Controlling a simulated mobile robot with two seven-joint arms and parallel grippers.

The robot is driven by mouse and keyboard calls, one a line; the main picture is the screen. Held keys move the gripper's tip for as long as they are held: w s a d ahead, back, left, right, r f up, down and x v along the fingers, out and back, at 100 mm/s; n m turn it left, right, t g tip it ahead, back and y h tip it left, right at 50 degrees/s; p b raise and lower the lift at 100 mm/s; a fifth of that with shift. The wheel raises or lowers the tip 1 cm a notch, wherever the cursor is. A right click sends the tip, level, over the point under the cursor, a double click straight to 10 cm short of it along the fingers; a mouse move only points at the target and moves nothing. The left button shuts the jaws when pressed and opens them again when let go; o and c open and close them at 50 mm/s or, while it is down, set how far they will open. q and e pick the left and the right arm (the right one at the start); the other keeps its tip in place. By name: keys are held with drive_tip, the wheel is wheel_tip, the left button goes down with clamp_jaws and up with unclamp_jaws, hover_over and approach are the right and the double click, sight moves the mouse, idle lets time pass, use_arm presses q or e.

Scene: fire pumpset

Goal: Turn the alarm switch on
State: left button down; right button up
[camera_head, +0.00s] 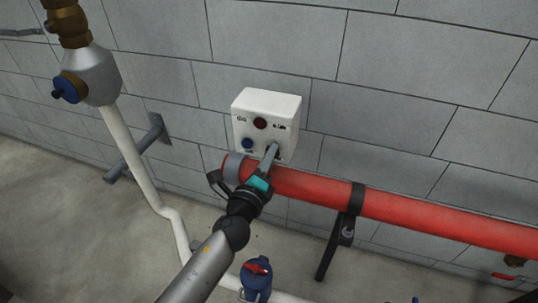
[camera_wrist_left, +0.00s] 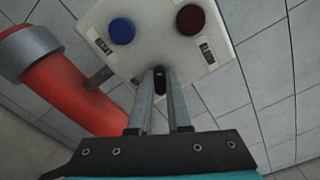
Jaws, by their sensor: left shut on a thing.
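The alarm box (camera_head: 266,108) is a white box on the grey block wall, with a dark red round button (camera_head: 260,123) and a blue round button (camera_head: 247,144). In the left wrist view the red button (camera_wrist_left: 191,18) and the blue button (camera_wrist_left: 122,31) sit on the panel beyond my fingers. My left gripper (camera_head: 272,152) reaches the lower right of the box's front. In the left wrist view my left gripper (camera_wrist_left: 160,74) is shut on a small black switch (camera_wrist_left: 160,86), mostly hidden between the fingers. Its setting cannot be read. My right gripper is not in view.
A thick red pipe (camera_head: 420,212) runs along the wall just below the box, on a black bracket (camera_head: 346,229). A white pipe (camera_head: 134,165) with a blue-handled valve (camera_head: 69,88) stands at the left. A blue valve (camera_head: 257,277) is at the bottom.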

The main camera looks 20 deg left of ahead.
use_arm(q)
drive_tip(key=c, duration=0.9)
unclamp_jaws()
drive_tip(key=shift+s, duration=0.1)
drive_tip(key=shift+s+a+b, duration=0.15)
drive_tip(key=shift+s+b, duration=0.9)
drive_tip(key=shift+s, duration=2.75)
drive_tip(key=shift+s+a+b, duration=0.15)
drive_tip(key=shift+s+b, duration=0.85)
drive_tip(key=shift+s, duration=2.75)
